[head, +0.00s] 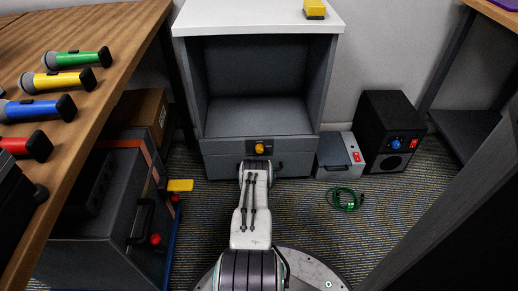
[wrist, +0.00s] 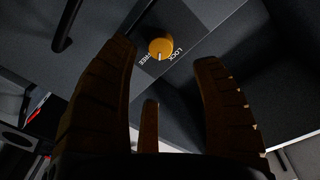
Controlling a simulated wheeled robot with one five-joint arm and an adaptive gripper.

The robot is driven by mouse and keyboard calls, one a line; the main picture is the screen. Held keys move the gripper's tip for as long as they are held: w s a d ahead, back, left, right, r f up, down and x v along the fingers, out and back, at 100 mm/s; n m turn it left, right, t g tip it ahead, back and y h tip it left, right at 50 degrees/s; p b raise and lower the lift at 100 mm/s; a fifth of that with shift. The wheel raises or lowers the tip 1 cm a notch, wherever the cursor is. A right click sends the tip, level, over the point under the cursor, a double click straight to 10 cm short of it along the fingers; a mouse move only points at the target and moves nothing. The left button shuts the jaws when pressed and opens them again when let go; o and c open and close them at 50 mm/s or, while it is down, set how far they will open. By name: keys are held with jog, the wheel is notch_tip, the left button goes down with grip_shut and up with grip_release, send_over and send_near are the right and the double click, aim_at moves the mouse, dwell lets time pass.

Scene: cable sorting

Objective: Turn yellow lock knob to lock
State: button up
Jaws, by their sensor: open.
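The yellow lock knob (head: 260,148) sits on a dark plate on the drawer front of the grey cabinet (head: 225,147), below its open compartment. In the wrist view the knob (wrist: 160,48) shows at the upper middle, with the words FREE and LOCK (wrist: 174,57) printed beside it. Its white mark points between the two words, and I cannot tell its exact setting. My gripper (wrist: 168,68) is open, its dark fingers spread to either side below the knob in the picture. The knob is apart from the fingers. In the head view my arm reaches the cabinet front and hides the gripper's tips.
A dark handle (wrist: 68,25) is near the knob. A grey box with a red switch (head: 340,155), a black speaker-like box (head: 391,132) and a coiled green cable (head: 345,199) are on the right. A wooden table with several microphones (head: 75,58) is on the left.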

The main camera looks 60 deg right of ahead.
aim_at(259, 151)
jog(key=shift+m, duration=0.8)
jog(key=b+x, duration=0.4)
jog(key=x, duration=0.2)
jog(key=shift+f, duration=0.1)
jog(key=shift+b+x, duration=0.9)
jog(key=shift+x, duration=0.5)
jog(key=shift+o, duration=0.2)
